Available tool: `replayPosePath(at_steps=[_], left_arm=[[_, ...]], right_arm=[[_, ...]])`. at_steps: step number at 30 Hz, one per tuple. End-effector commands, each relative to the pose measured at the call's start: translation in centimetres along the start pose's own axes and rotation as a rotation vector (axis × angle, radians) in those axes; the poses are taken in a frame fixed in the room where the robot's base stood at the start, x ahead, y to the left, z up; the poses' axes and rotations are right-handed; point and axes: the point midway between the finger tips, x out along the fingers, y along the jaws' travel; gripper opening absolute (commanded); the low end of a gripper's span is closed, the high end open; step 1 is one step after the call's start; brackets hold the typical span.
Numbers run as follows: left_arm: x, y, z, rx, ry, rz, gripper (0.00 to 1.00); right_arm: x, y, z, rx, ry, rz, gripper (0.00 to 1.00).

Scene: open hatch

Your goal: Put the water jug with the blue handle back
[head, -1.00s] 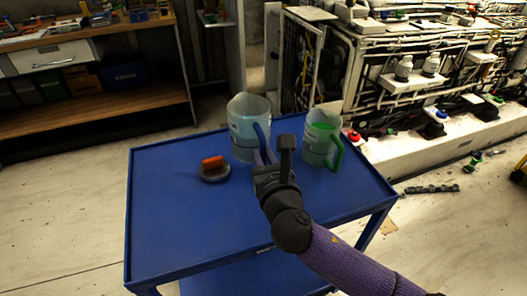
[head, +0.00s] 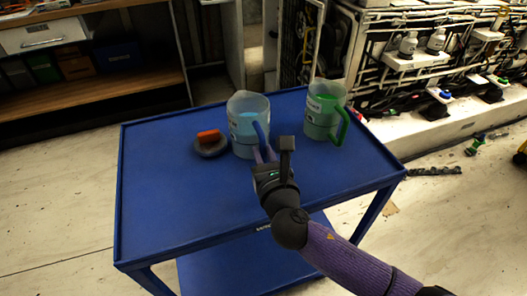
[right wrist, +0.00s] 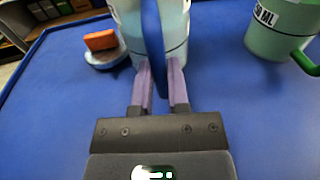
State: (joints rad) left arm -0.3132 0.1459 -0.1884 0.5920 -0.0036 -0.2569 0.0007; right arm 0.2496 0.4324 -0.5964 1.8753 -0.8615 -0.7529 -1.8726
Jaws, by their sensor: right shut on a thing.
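The water jug with the blue handle (head: 247,112) is a clear, bluish upright cylinder at the middle of the blue cart top. Its blue handle (right wrist: 153,45) faces me. My right gripper (head: 264,156) is shut on this handle; in the right wrist view its purple fingers (right wrist: 160,68) stand on either side of the handle. I cannot tell whether the jug's base touches the cart. My left gripper is not in view.
A similar jug with a green handle (head: 325,105) stands to the right on the cart (head: 170,220). A grey disc (head: 211,149) with an orange block (head: 208,136) lies close left of the blue-handled jug. The cart's front left is clear. White pipework (head: 425,70) stands behind.

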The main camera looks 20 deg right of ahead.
Motion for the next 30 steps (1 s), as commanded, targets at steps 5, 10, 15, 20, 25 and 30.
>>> replayPosePath(at_steps=[5, 10, 15, 20, 25, 30], left_arm=[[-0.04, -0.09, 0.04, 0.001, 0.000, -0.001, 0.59], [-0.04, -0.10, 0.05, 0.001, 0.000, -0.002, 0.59], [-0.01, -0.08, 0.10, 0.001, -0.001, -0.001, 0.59], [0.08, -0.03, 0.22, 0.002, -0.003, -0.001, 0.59], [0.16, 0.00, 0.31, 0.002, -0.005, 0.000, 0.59], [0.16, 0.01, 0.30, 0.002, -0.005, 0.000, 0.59]], right_arm=[[0.01, 0.00, 0.14, 0.000, -0.003, 0.000, 0.00], [0.01, 0.00, 0.14, 0.000, -0.003, 0.000, 0.00], [0.02, 0.00, 0.08, 0.000, -0.003, 0.000, 0.00], [0.03, 0.00, -0.11, -0.001, -0.003, 0.000, 0.00], [0.04, 0.00, -0.31, -0.001, -0.003, 0.000, 0.00], [0.04, 0.00, -0.34, -0.001, -0.003, 0.000, 0.45]])
